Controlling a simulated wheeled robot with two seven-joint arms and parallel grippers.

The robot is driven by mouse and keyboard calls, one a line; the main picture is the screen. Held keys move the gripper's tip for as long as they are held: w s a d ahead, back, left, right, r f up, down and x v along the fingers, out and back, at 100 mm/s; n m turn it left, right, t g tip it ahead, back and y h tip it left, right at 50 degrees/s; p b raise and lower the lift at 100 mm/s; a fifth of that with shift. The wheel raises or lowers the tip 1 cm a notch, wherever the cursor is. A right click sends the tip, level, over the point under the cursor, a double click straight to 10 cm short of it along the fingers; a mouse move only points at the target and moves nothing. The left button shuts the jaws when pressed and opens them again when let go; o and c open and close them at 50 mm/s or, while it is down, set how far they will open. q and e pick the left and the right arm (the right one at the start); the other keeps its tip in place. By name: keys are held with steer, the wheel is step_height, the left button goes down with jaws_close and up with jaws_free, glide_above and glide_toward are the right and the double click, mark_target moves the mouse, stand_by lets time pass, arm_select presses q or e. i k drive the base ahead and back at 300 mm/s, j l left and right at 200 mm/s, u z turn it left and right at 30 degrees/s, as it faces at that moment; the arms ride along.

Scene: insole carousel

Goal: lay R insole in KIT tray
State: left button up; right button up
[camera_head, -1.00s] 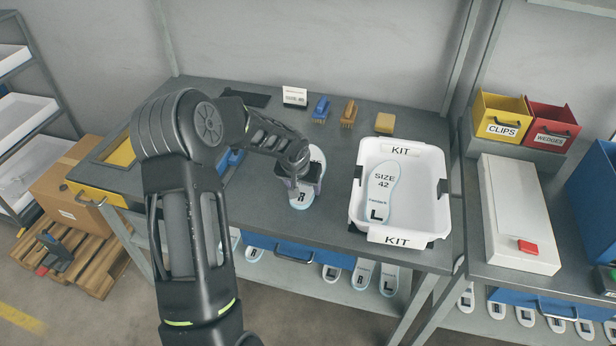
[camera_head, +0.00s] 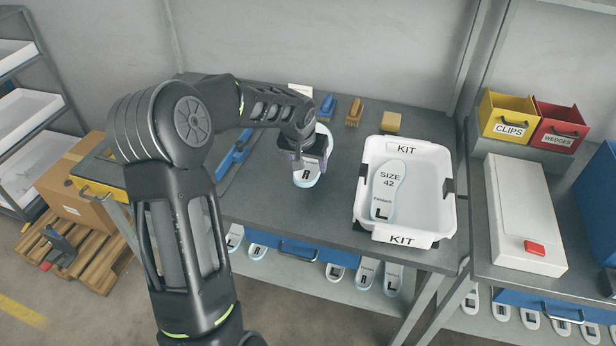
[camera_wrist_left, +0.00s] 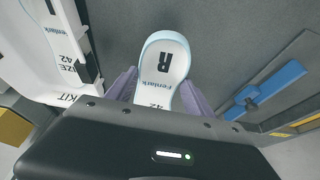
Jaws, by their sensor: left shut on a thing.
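The R insole (camera_head: 308,178), white with a pale blue edge and a black R, is in my left gripper (camera_head: 307,160) over the middle of the table. My left gripper is shut on it, with a finger at each side; the wrist covers part of the insole. In the left wrist view the insole (camera_wrist_left: 162,66) points up between the fingers. The white KIT tray (camera_head: 440,212) stands to the right of the gripper, apart from it. The L insole (camera_head: 388,190), marked size 42, lies in the tray's left half. My right gripper is not in view.
The tray's right half is bare. Behind stand a blue brush (camera_head: 327,106), a brown brush (camera_head: 354,111) and a yellow block (camera_head: 391,122). A blue tool (camera_head: 234,158) lies left of the gripper. A white box (camera_head: 524,215) is on the right bench.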

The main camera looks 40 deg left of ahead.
mark_target(418, 196)
steer(key=i+l, duration=0.1)
steer(key=l, duration=0.35)
steer(key=i+l, duration=0.1)
steer(key=l, duration=0.85)
steer(key=i, duration=0.05)
